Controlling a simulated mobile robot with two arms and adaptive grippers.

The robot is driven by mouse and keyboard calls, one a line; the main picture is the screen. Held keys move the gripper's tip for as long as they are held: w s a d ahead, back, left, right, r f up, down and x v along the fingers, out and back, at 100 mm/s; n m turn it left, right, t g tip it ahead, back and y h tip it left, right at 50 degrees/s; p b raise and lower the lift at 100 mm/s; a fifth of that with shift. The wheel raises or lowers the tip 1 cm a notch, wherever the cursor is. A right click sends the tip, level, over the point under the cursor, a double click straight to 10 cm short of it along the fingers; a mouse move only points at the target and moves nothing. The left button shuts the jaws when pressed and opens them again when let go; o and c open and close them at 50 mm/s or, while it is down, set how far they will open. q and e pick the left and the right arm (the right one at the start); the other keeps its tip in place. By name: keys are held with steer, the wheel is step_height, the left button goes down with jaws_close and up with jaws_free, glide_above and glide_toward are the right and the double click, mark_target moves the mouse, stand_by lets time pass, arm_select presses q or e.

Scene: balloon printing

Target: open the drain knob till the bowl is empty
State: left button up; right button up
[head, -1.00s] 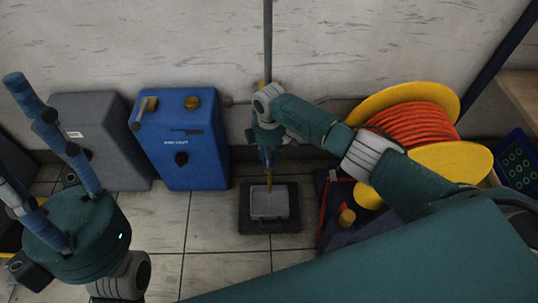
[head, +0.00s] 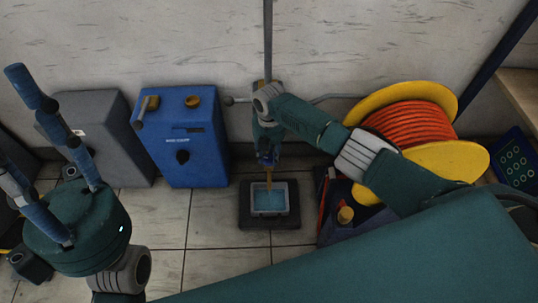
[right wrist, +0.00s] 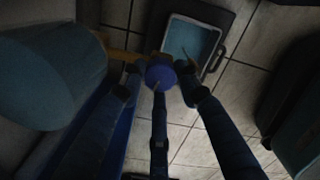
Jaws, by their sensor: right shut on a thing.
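A blue round knob (right wrist: 160,72) sits between the fingers of my right gripper (right wrist: 160,80), which is shut on it. In the head view my right gripper (head: 267,150) hangs over a tray with pale blue liquid (head: 269,199), and a short brass-coloured spout (head: 269,180) points down into it. The tray also shows in the right wrist view (right wrist: 190,45). My left gripper (head: 60,135) is at the left with its blue fingers spread, empty. A bowl cannot be made out for certain; my right arm and gripper cover the area above the tray.
A blue box (head: 183,145) with brass caps and a grey box (head: 103,135) stand by the wall. A yellow reel with orange cable (head: 412,122) stands at the right, beside a dark case (head: 345,225).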

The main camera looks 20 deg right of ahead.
steer(key=shift+d+n, duration=0.1)
steer(key=shift+n, duration=1)
steer(key=o, duration=1.1)
steer(key=shift+o, duration=0.2)
